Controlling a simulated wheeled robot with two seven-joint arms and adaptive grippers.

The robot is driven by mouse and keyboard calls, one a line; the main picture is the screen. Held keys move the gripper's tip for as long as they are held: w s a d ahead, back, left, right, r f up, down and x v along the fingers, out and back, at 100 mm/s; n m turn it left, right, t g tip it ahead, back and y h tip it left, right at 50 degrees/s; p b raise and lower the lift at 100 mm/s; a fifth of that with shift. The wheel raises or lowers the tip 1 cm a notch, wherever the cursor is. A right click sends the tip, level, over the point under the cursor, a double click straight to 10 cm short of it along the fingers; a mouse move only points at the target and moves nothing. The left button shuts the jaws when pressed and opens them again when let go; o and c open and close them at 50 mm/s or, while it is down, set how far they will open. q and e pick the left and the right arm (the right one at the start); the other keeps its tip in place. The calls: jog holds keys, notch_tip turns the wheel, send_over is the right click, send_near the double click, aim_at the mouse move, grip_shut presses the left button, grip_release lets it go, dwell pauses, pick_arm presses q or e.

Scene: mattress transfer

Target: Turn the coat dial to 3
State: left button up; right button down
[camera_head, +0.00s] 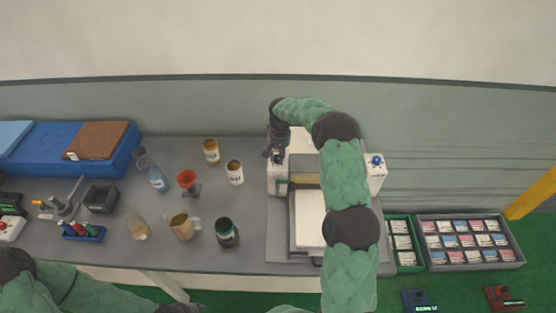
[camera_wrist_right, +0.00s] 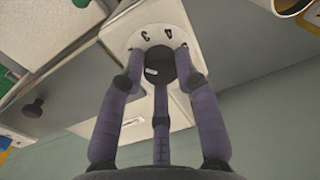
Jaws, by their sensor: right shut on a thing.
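The coat dial shows in the right wrist view as a round white plate (camera_wrist_right: 133,42) marked 3 and 4, with a dark knob (camera_wrist_right: 160,67) in its middle. The numerals appear upside down there. A small pale mark sits on the knob's lower left. My right gripper (camera_wrist_right: 165,75) has its fingers closed around the knob. In the head view my right gripper (camera_head: 274,152) is at the left side of the white machine (camera_head: 302,142), and the dial's face cannot be read. My left gripper (camera_head: 182,308) is low at the bottom edge, and its fingers are unclear.
A blue knob (camera_head: 376,160) is on the machine's right side. A white slab (camera_head: 310,218) lies at the machine's front. Several cups and jars, including a dark jar (camera_head: 227,233), stand left of it. A grey crate of boxes (camera_head: 478,267) is at right.

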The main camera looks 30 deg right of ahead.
jog(key=m+b, duration=0.1)
jog(key=m, duration=0.2)
jog(key=shift+s+a+f+m+b, duration=0.15)
jog(key=shift+f+m+b, duration=0.15)
jog(key=shift+b, duration=0.1)
jog(key=shift+m+b, duration=0.75)
jog(key=shift+m, duration=1.05)
jog(key=c, duration=0.9)
grip_release()
jog(key=shift+r, duration=0.15)
jog(key=shift+r, duration=0.15)
jog(key=shift+r, duration=0.25)
notch_tip(320, 180, up, 11)
jog(key=shift+s, duration=0.15)
